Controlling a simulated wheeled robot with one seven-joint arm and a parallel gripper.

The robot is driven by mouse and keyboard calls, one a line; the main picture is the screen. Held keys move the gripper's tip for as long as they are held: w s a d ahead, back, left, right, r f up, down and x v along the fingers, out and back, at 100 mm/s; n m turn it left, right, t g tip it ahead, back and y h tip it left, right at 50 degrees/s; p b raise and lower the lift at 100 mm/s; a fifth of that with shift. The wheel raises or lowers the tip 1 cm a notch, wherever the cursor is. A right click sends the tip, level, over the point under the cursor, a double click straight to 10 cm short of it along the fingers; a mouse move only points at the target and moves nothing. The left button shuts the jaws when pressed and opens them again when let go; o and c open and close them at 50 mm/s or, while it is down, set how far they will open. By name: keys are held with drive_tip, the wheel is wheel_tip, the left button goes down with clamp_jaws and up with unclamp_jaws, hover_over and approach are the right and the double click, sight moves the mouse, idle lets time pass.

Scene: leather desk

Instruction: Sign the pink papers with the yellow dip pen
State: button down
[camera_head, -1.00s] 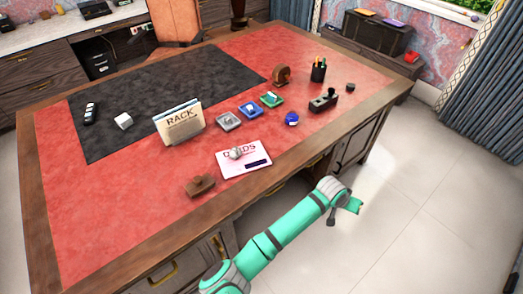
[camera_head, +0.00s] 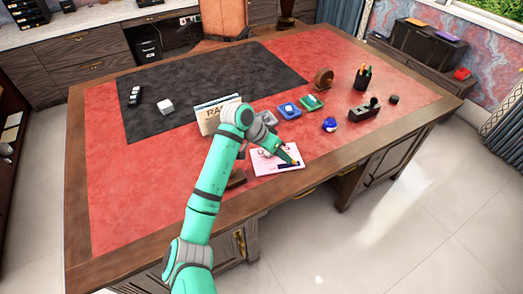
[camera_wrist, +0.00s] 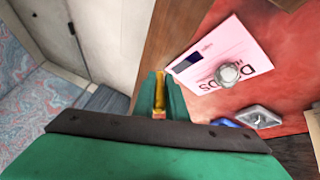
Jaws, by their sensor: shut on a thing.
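The pink papers (camera_head: 262,167), printed with large letters and a dark block, lie flat near the desk's front edge. They also show in the wrist view (camera_wrist: 208,47), with a pale round knob-like weight (camera_wrist: 228,74) on them. My gripper (camera_head: 291,158) appears over the right part of the papers in the head view. In the wrist view my gripper (camera_wrist: 160,98) is shut on a slim yellow thing (camera_wrist: 159,92), which looks like the yellow dip pen. Its tip is hard to make out, and I cannot tell whether it touches the paper.
A brown wooden thing (camera_head: 237,179) is partly behind my arm. A rack (camera_head: 209,118), a blue tray (camera_head: 289,110), a green tray (camera_head: 310,102), a blue round thing (camera_head: 329,124), a dark blotter (camera_head: 363,112) and a pen cup (camera_head: 362,79) stand behind. The desk's front left is clear.

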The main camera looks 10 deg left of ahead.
drive_tip(key=a+r, duration=0.2)
drive_tip(key=a, duration=0.3)
drive_tip(key=shift+s+d+f, duration=0.1)
drive_tip(key=shift+f, duration=1.55)
drive_tip(key=shift+s+d+f, duration=0.1)
drive_tip(key=shift+f, duration=1.5)
drive_tip(key=shift+d+f, duration=0.1)
drive_tip(key=shift+f, duration=0.4)
drive_tip(key=shift+w+d+f, duration=0.15)
drive_tip(key=shift+d+f, duration=0.1)
drive_tip(key=shift+d, duration=0.05)
drive_tip(key=shift+w+d+f, duration=0.1)
drive_tip(key=shift+w+d, duration=0.05)
drive_tip(key=shift+d, duration=0.25)
drive_tip(key=shift+w+d+f, duration=0.1)
drive_tip(key=shift+d, duration=0.3)
drive_tip(key=shift+w+d, duration=0.25)
drive_tip(key=shift+d, duration=0.45)
drive_tip(key=shift+w+d, duration=0.2)
drive_tip(key=shift+d, duration=0.5)
drive_tip(key=shift+w+a, duration=0.15)
drive_tip(key=shift+a, duration=0.4)
drive_tip(key=shift+s+a, duration=0.2)
drive_tip(key=shift+s, duration=0.1)
drive_tip(key=a, duration=0.1)
drive_tip(key=s+a, duration=0.1)
drive_tip(key=a, duration=0.2)
drive_tip(key=shift+s, duration=0.25)
wheel_tip(320, 180, up, 9)
drive_tip(key=shift+d, duration=0.15)
